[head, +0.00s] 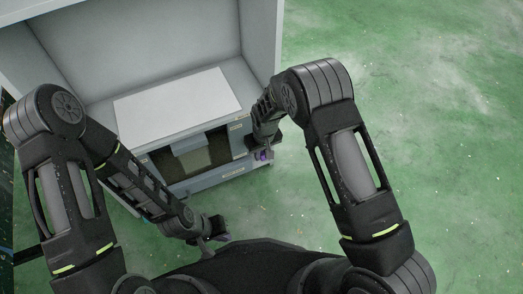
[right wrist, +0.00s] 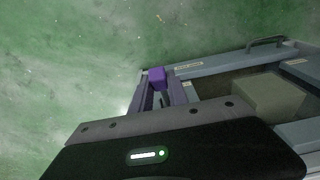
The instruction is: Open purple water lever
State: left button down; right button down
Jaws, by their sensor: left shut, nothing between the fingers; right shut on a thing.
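The purple water lever (head: 262,155) is at the right front corner of the grey cabinet unit. In the right wrist view the purple lever (right wrist: 157,76) shows as a small block between the two fingers. My right gripper (head: 264,148) is shut on it; in the right wrist view my right gripper (right wrist: 160,92) partly hides the lever's lower part. My left gripper (head: 213,238) is shut and empty, low in front of the cabinet, apart from the lever.
The grey cabinet (head: 205,180) has a dark opening with a box-like block (head: 190,142) inside and a white flat panel (head: 175,103) on top. A handle (right wrist: 265,44) shows on its edge in the right wrist view. Green floor (head: 420,90) to the right is clear.

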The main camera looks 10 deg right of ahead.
jog(key=shift+w, duration=0.1)
jog(key=c, duration=1.3)
grip_release()
jog(key=shift+s+d+r+p, duration=0.15)
jog(key=shift+r+p, duration=0.2)
jog(key=shift+r, duration=0.95)
jog(key=shift+s+a+r+p, duration=0.1)
jog(key=shift+s+r+p, duration=0.15)
jog(key=shift+r, duration=1.05)
jog(key=shift+s+d+r+p, duration=0.1)
jog(key=shift+r+p, duration=0.3)
jog(key=shift+r, duration=0.9)
